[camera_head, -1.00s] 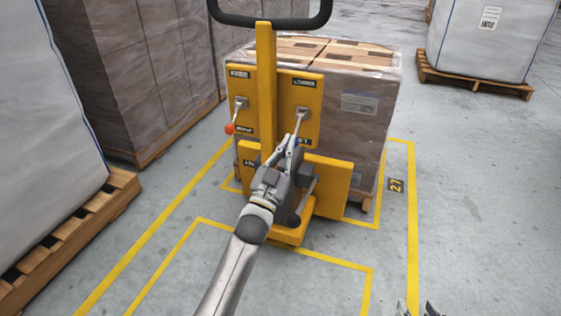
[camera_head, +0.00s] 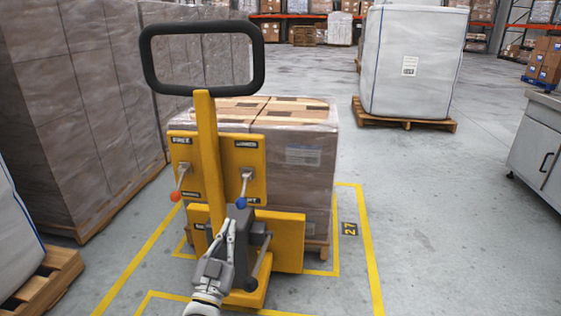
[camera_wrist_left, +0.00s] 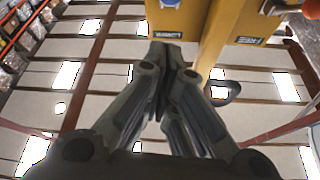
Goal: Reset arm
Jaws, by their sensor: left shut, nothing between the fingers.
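My left gripper (camera_head: 229,222) is shut and empty, pointing up in front of the yellow hand truck's lower part. It sits just below the blue-knobbed lever (camera_head: 242,190) on the right of the yellow panel (camera_head: 215,158), and the blue knob looks clear of the fingers. The red-knobbed lever (camera_head: 180,184) is on the panel's left side. In the left wrist view, my closed fingers (camera_wrist_left: 168,50) point toward the upside-down yellow panel (camera_wrist_left: 178,20), with the red knob (camera_wrist_left: 311,8) at the upper right corner. My right gripper is not in view.
A wrapped pallet load (camera_head: 300,165) stands behind the truck, inside yellow floor lines. Tall wrapped stacks (camera_head: 90,100) are at left. A white bulk bag (camera_head: 412,65) on a pallet stands at back right, a grey cabinet (camera_head: 540,150) at far right. Floor right of the lines is clear.

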